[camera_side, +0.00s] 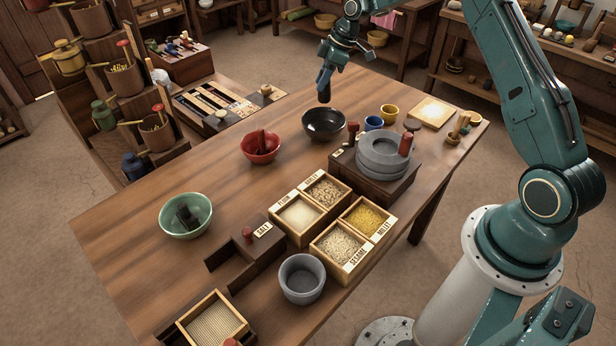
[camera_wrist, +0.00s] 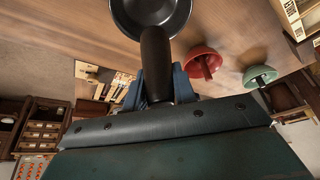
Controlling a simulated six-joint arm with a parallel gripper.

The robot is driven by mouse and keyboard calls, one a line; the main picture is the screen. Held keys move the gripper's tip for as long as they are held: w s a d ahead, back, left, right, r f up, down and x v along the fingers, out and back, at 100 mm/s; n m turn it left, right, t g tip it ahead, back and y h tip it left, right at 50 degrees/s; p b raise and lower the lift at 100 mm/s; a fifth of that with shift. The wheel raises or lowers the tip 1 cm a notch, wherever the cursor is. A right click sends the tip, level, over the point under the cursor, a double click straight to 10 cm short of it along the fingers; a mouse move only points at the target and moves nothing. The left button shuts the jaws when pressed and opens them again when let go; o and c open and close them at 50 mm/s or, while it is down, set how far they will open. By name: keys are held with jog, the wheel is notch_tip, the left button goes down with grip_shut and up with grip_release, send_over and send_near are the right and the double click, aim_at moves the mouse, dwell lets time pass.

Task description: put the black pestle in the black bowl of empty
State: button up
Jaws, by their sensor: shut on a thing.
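My gripper (camera_side: 328,70) is shut on the black pestle (camera_side: 323,92) and holds it hanging down, a little above the black bowl (camera_side: 341,122). In the wrist view the black pestle (camera_wrist: 156,62) stands between the blue jaws of my gripper (camera_wrist: 158,88). Its far end overlaps the black bowl (camera_wrist: 182,22) in that view. The inside of the bowl looks empty in the side view. The pestle appears clear of the bowl, though the exact gap is hard to tell.
A red bowl (camera_side: 271,156) with a red pestle and a green bowl (camera_side: 203,229) with a dark pestle stand to the left. Blue and yellow cups (camera_side: 389,109) and a grey quern (camera_side: 383,166) stand right of the black bowl. Grain boxes (camera_side: 375,258) sit nearer the front.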

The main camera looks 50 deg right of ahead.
notch_tip(320, 180, down, 9)
jog(key=shift+r, duration=0.15)
dwell(0.7)
jog(key=o, duration=1.1)
jog(key=shift+c, duration=0.2)
jog(key=shift+r, duration=0.15)
jog(key=shift+r, duration=3.35)
